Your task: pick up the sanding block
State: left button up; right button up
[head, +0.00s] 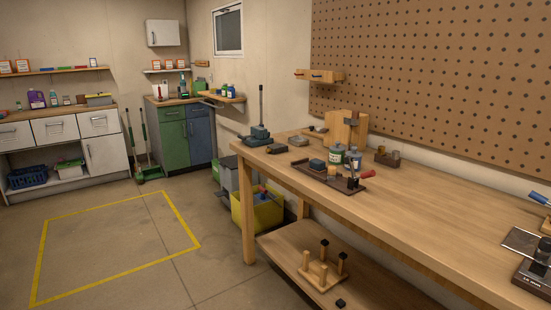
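I cannot tell for sure which object is the sanding block. Several small blocks lie near the far end of the wooden workbench (420,205). A flat dark brownish block (277,148) lies near the left edge. A grey block (298,141) lies behind it to the right. A dark blue-grey block (317,164) sits at the left end of a dark tray (345,186). Neither of my grippers shows in the head view.
The tray also holds jars (336,156) and a red-handled tool (360,176). A dark tool with an upright lever (259,134) stands at the bench's far corner. A yellow bin (256,212) stands beside the bench. The floor inside the yellow outline (115,245) is clear.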

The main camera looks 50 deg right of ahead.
aim_at(318, 165)
jog(key=z, duration=0.7)
jog(key=i, duration=1.55)
jog(key=z, duration=1.3)
